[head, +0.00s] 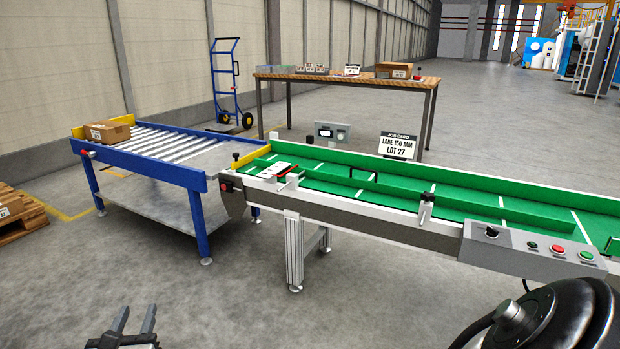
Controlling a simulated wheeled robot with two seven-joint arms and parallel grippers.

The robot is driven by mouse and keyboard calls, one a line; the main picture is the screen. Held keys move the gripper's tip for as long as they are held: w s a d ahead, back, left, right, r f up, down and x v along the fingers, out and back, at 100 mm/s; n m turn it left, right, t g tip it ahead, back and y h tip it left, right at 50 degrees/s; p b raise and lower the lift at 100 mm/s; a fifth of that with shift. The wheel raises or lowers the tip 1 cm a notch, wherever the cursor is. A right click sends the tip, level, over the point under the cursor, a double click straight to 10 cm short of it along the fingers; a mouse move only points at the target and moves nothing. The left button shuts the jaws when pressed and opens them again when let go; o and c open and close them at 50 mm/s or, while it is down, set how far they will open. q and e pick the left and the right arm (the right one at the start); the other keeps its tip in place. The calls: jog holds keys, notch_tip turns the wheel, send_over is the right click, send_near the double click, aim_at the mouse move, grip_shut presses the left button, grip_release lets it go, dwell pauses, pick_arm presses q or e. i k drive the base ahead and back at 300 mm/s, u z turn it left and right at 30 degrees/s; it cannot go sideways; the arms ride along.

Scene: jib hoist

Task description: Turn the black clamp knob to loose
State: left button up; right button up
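A black knob on a silver clamp post (427,208) stands on the near side rail of the green conveyor (330,185). A second black knob (236,157) sits on a short post at the conveyor's left end. I cannot tell from this view which is the clamp knob, or whether either is tight or loose. My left gripper is not in view.
A control box (545,250) with a black rotary knob (492,231) and red and green buttons is on the conveyor's near right side. A blue roller table (195,175) carrying a carton (108,132) adjoins the left end. The floor in front is clear.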

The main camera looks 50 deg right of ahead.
aim_at(428, 196)
jog(key=z, duration=0.55)
jog(key=i, duration=1.25)
jog(key=z, duration=1.75)
jog(key=i, duration=0.65)
jog(key=z, duration=0.25)
